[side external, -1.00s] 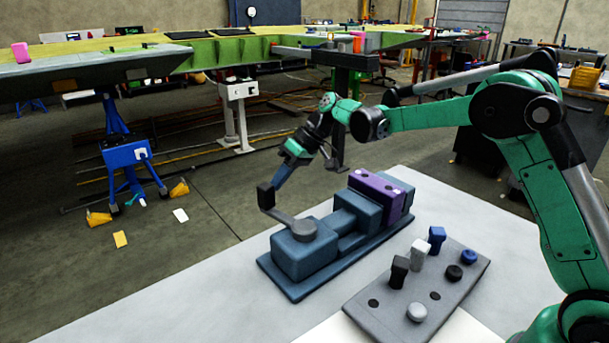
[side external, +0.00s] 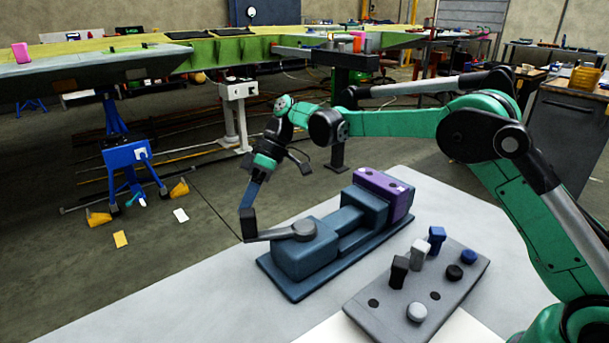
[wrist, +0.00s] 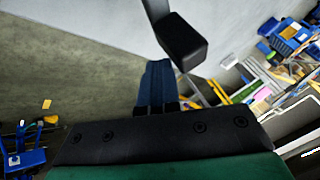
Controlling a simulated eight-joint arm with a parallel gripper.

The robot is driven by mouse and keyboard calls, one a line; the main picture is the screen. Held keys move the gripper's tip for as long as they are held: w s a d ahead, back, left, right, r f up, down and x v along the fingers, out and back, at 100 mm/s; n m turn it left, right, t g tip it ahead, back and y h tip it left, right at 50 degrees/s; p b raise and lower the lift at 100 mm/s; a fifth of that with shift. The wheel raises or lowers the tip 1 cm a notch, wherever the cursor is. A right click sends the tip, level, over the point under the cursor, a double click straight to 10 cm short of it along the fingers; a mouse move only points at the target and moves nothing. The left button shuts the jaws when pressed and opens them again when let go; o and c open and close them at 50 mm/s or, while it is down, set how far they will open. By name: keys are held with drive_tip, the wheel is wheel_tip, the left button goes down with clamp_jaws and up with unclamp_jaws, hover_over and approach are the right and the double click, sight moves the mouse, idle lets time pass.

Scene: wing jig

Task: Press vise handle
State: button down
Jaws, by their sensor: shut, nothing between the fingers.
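The blue vise (side external: 305,255) lies lengthwise on the grey-white table. Its handle (side external: 278,234) is a grey lever with a black end block (side external: 248,223), pointing left from a round hub on the vise's near end. The lever and the black block (wrist: 182,40) also show in the wrist view. A purple block (side external: 382,192) sits at the vise's far end. My gripper (side external: 247,205) is shut and empty, pointing down at the black block. In the wrist view my blue fingers (wrist: 157,80) are right beside the block; whether they touch it I cannot tell.
A grey plate (side external: 385,310) with several black, white and blue pegs and knobs lies on the table right of the vise. The table's left edge is near the handle, with open floor beyond. A large wing panel (side external: 90,68) stands at the back.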

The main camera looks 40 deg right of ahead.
drive_tip(key=shift+s+a, duration=0.8)
drive_tip(key=shift+s, duration=0.25)
drive_tip(key=shift+v, duration=2.8)
drive_tip(key=shift+s, duration=0.1)
